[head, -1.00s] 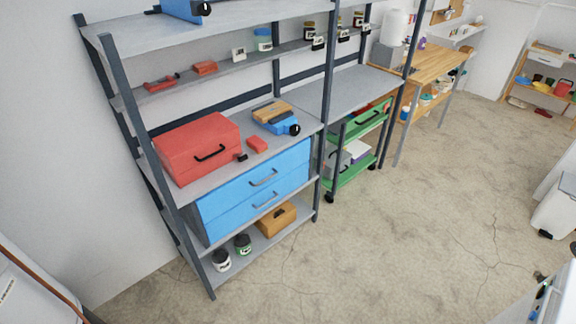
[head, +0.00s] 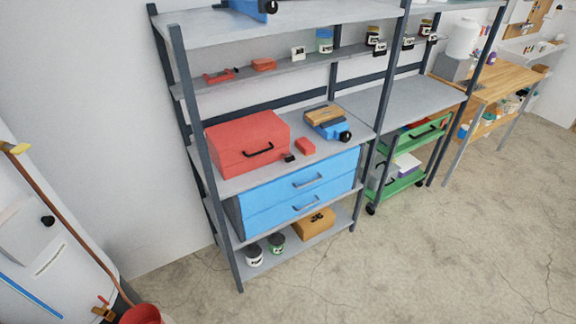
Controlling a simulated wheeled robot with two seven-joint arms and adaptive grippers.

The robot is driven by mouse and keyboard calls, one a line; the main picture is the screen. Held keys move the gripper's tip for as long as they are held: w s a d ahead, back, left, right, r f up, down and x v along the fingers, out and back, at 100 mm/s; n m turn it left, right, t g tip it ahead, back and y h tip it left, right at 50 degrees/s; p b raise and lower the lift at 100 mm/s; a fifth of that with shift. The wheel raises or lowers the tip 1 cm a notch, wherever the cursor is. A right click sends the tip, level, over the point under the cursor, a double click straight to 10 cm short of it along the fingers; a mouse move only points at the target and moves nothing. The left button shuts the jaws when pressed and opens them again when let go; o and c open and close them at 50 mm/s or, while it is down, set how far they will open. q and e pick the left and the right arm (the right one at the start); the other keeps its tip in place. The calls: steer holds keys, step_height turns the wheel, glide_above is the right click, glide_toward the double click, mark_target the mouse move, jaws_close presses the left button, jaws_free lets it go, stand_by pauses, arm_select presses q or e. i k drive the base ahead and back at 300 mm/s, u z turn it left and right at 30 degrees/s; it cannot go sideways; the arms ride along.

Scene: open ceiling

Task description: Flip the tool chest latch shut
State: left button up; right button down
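A red tool chest (head: 234,148) with a black handle (head: 258,153) on its front sits on the middle shelf of the grey rack, at the left end. Its lid looks closed. The latch is too small to make out at this distance. A blue two-drawer unit (head: 290,196) is under the same shelf, with both drawers closed. Neither of my grippers is in view.
A small red box (head: 305,146) and a blue tool (head: 328,123) lie right of the chest. The rack's dark front post (head: 208,160) stands by the chest's left end. A green cart (head: 402,186) stands to the right. The floor (head: 400,270) in front is clear.

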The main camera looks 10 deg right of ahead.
mark_target(289, 157)
steer(key=i, duration=0.9)
steer(key=z, duration=0.05)
